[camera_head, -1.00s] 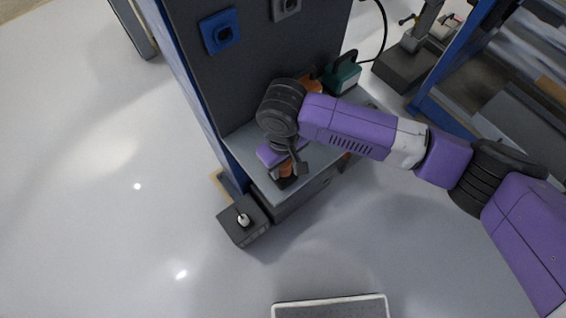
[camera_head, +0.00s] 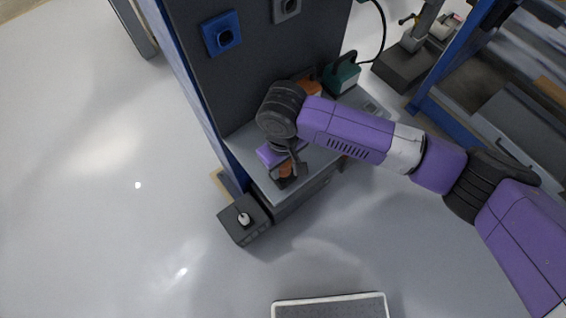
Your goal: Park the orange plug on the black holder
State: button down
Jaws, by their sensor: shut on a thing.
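The orange plug (camera_head: 285,170) is small and partly hidden under my wrist, near the front left corner of the grey shelf. My gripper (camera_head: 289,167) points down and is shut on the orange plug. A small black piece (camera_head: 284,183), which looks like the black holder, is directly below the plug. The plug appears to be at or just above it; I cannot tell whether it is seated.
The grey shelf (camera_head: 326,155) has a dark upright panel behind it with a blue socket (camera_head: 222,34) and a grey socket (camera_head: 286,7). A teal box (camera_head: 342,77) and an orange object (camera_head: 309,87) stand at the back. A dark box (camera_head: 242,220) is below left.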

jog(key=shift+f, duration=0.45)
dwell(0.4)
jog(key=c, duration=0.8)
grip_release()
jog(key=shift+o, duration=0.2)
notch_tip(320, 180, up, 8)
jog(key=shift+f+b, duration=0.1)
jog(key=shift+b, duration=0.2)
